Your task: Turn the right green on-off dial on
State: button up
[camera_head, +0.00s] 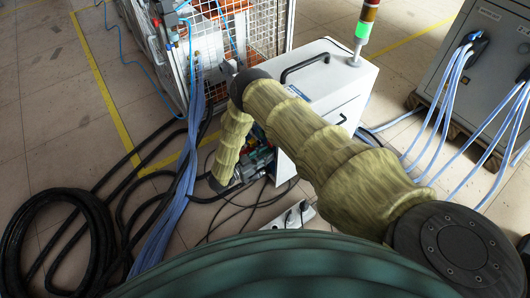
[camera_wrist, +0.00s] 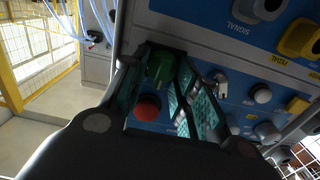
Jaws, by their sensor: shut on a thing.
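The green dial (camera_wrist: 161,66) is on a blue control panel (camera_wrist: 235,50) in the wrist view. My gripper (camera_wrist: 158,76) has its teal-padded fingers on either side of the dial and is shut on it. A red round button (camera_wrist: 148,107) shows between the fingers, below the dial. Whether a second green dial is on the panel I cannot tell. In the head view my arm reaches down to the front of the white cabinet (camera_head: 336,92), and the dial and fingertips are hidden there.
Yellow connectors (camera_wrist: 301,38), white knobs (camera_wrist: 262,95) and a small switch (camera_wrist: 220,84) sit right of my gripper on the panel. Black hoses (camera_head: 70,208) and blue cables (camera_head: 183,190) lie on the floor left of my arm. A wire cage (camera_head: 262,28) stands behind.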

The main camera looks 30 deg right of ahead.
jog(key=shift+s+f+m+p, duration=0.15)
jog(key=shift+m+p, duration=0.7)
jog(key=shift+m, duration=1.3)
jog(key=shift+s+r+m+p, duration=0.15)
jog(key=shift+m+p, duration=0.65)
jog(key=shift+m, duration=1.35)
jog(key=shift+f, duration=0.15)
jog(key=o, duration=0.6)
jog(key=shift+o, duration=0.2)
jog(key=shift+a, duration=0.1)
jog(key=s+a, duration=0.1)
jog(key=a, duration=1)
jog(key=shift+s+a, duration=0.3)
jog(key=shift+a, duration=0.05)
